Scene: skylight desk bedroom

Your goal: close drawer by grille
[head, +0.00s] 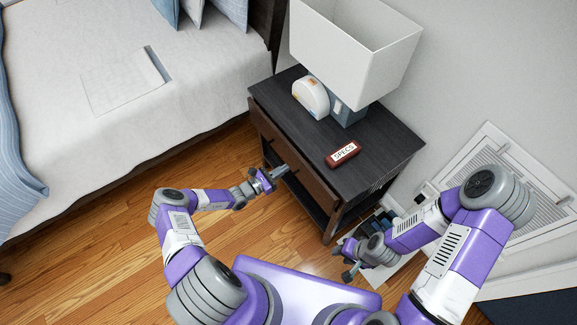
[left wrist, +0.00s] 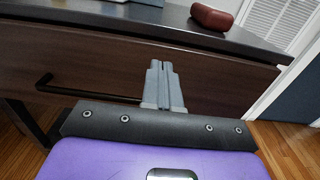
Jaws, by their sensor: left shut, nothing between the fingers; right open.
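The dark nightstand (head: 375,160) stands beside the bed, near the wall grille (head: 545,195). Its brown drawer front (head: 292,150) faces my left arm and also shows in the left wrist view (left wrist: 225,85). I cannot tell whether the drawer is fully flush. A black bar handle (left wrist: 75,91) is on the front, left of my fingers in the wrist view. My left gripper (head: 284,169) is shut and empty, its fingertips at the drawer front, seemingly touching it. My right gripper (head: 346,262) is open and empty, low beside the nightstand's near end.
A lamp (head: 355,45), a white rounded object (head: 311,97) and a red-brown glasses case (head: 342,153) labelled SPECS are on the nightstand top. The bed (head: 130,90) fills the left side. Wooden floor (head: 110,250) is clear in front. Dark items stand near my right gripper.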

